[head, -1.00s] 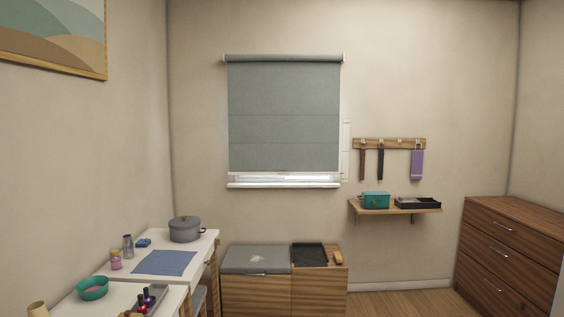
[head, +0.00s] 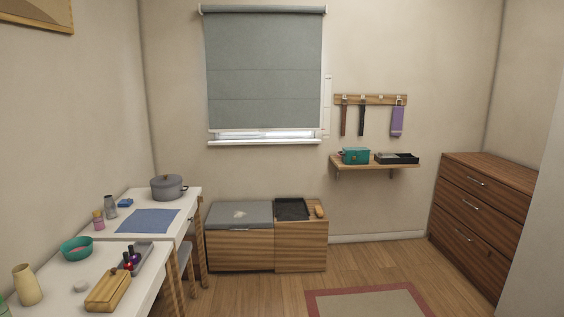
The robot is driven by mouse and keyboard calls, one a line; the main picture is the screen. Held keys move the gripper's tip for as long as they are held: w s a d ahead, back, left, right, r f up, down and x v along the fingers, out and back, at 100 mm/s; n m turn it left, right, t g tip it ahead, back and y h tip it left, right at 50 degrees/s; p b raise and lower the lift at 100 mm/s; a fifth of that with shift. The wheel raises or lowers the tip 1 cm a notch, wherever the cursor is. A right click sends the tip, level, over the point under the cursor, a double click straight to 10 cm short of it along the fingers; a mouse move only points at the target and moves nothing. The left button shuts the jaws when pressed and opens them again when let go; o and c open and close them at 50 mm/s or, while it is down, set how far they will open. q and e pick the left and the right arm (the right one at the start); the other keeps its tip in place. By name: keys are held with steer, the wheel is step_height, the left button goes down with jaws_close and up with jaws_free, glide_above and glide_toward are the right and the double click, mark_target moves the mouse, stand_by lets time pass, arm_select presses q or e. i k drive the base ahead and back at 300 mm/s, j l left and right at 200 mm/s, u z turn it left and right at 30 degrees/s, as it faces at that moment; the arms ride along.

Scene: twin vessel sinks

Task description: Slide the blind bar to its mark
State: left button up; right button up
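A grey roller blind (head: 264,75) hangs over the window on the back wall, drawn down nearly to the sill. Its bottom bar (head: 264,131) is a pale strip along the lower edge, just above a narrow gap of bright window. A white vertical strip (head: 328,105) stands on the wall at the right of the window; I cannot make out a mark on it. Neither of my grippers shows in the head view.
A low bench with a grey cushion (head: 239,215) and a black tray (head: 291,209) stands below the window. White tables (head: 75,285) with a pot (head: 167,187) line the left wall. A wooden dresser (head: 470,225) is at right. Floor (head: 260,295) in the middle is clear.

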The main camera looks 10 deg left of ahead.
mark_target(276, 115)
steer(key=i, duration=3.55)
